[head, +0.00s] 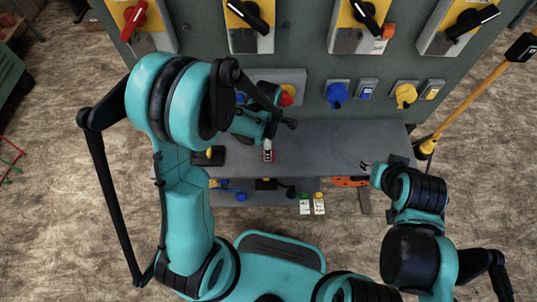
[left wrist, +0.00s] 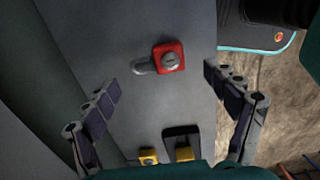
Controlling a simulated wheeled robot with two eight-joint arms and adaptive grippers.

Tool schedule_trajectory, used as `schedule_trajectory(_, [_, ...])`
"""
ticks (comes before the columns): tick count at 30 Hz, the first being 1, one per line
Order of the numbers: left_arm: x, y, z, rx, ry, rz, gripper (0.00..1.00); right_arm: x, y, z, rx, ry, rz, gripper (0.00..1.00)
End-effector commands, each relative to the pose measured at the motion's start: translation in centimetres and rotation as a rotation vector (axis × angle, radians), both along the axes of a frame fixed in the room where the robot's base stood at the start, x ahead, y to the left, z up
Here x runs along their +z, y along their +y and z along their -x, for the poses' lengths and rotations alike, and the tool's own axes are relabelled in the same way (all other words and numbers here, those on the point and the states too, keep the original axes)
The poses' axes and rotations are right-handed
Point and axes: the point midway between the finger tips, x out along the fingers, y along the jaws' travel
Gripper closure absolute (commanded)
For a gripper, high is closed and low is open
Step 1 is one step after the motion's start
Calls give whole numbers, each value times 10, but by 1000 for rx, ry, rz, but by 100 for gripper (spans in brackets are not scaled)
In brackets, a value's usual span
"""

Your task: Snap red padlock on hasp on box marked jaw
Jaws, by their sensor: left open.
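The red padlock (head: 267,150) lies on the grey shelf (head: 325,145) below the panel. In the left wrist view the padlock (left wrist: 169,57) shows a red body, a round metal face and a shackle pointing left. My left gripper (head: 279,127) is open above the shelf, close to the padlock; its spread fingers (left wrist: 160,80) stand either side of it, apart from it. My right gripper (head: 366,167) is near the shelf's front right edge, its jaws too small to judge. Switch boxes with a red handle (head: 134,20) and black handles (head: 250,14) line the panel; I cannot read their markings or make out a hasp.
A black item with yellow (head: 210,155) lies at the shelf's left. Tags (head: 305,205) hang below the front edge. A yellow pole (head: 470,95) stands at right. The shelf's middle is clear.

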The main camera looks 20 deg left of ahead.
Motion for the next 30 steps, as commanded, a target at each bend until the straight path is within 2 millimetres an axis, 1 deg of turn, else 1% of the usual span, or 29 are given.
schedule_trajectory(1, [-12,-2,-1,-1,0,0,14,-8,0,0,0,0,0,60])
schedule_trajectory(3, [-24,-4,-2,-1,0,0,14,-15,0,0,0,0,0,60])
schedule_trajectory(6, [-37,-3,-2,-1,-1,0,14,-21,0,0,0,0,0,60])
schedule_trajectory(9, [-41,-3,-2,-1,-1,0,14,-21,0,0,0,0,0,60])
schedule_trajectory(14, [-39,-3,-2,-1,-1,0,14,-20,0,0,0,0,0,60])
schedule_trajectory(15, [-39,-3,-2,-1,-1,0,24,-20,0,0,0,0,0,60])
schedule_trajectory(17, [-39,-3,-2,-1,-1,0,40,-20,0,0,0,0,0,60])
schedule_trajectory(18, [-39,-3,-2,-1,-1,0,51,-20,0,0,0,0,0,60])
schedule_trajectory(20, [-39,-3,-2,-1,-1,0,67,-20,0,0,0,0,0,60])
schedule_trajectory(21, [-39,-3,-2,-1,-1,0,77,-20,0,0,0,0,0,60])
schedule_trajectory(22, [-39,-3,-2,-1,-1,0,84,-20,0,0,0,0,0,60])
schedule_trajectory(24, [-39,-3,-2,-1,-1,0,89,-20,0,0,0,0,0,60])
schedule_trajectory(30, [-40,-3,-2,-1,-1,0,90,-20,0,0,0,0,0,60])
